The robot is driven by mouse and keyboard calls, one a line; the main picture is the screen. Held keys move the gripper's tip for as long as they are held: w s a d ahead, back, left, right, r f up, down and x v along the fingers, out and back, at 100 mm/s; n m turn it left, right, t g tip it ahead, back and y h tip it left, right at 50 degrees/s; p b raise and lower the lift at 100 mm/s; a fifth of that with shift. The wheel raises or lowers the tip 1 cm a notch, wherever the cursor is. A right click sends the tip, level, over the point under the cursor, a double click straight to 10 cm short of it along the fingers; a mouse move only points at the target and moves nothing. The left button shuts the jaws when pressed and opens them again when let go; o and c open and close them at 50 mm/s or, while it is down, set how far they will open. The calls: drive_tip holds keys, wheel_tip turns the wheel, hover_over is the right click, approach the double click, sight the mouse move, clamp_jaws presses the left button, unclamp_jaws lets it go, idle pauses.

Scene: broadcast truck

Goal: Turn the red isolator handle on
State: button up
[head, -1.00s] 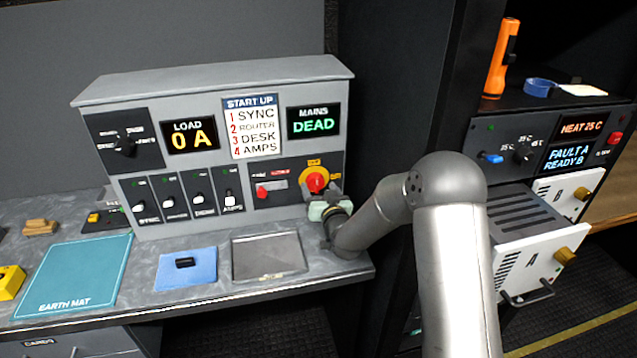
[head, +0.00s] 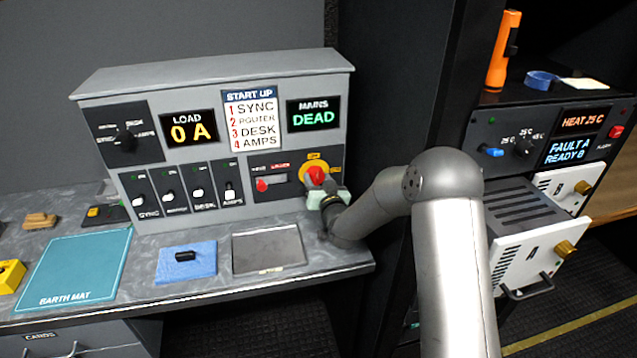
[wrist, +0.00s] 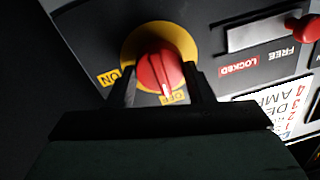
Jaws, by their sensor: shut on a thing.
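The red isolator handle (head: 316,174) sits on a yellow disc at the lower right of the grey panel. In the wrist view the red handle (wrist: 158,73) has a white pointer line that points at the OFF label (wrist: 174,97). The ON label (wrist: 110,79) is to the left there. My gripper (wrist: 160,78) is shut on the handle, one dark finger on each side. In the head view my gripper (head: 329,191) reaches the handle from the lower right and hides part of it. The mains display (head: 313,115) reads DEAD.
A red slider knob (head: 262,184) left of the handle sits at the FREE end of its slot, seen in the wrist view (wrist: 306,28). A grey tray (head: 268,249) and a blue pad (head: 187,261) lie on the bench below.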

drive_tip(key=m+b, duration=0.1)
drive_tip(key=b, duration=0.2)
drive_tip(key=f+m+b, duration=0.1)
drive_tip(key=m+b, duration=0.1)
drive_tip(key=b, duration=0.2)
drive_tip(key=m+b, duration=0.6)
drive_tip(key=b, duration=0.2)
drive_tip(key=shift+d+t, duration=0.1)
drive_tip(key=shift+t, duration=0.2)
drive_tip(key=m+b, duration=0.6)
drive_tip(key=b, duration=0.2)
drive_tip(key=shift+h, duration=0.3)
drive_tip(key=shift+r+m+b, duration=0.15)
drive_tip(key=shift+m+b, duration=1.05)
drive_tip(key=shift+m, duration=0.3)
drive_tip(key=shift+r+m+t, duration=0.15)
drive_tip(key=shift+m+t, duration=0.15)
drive_tip(key=o, duration=1)
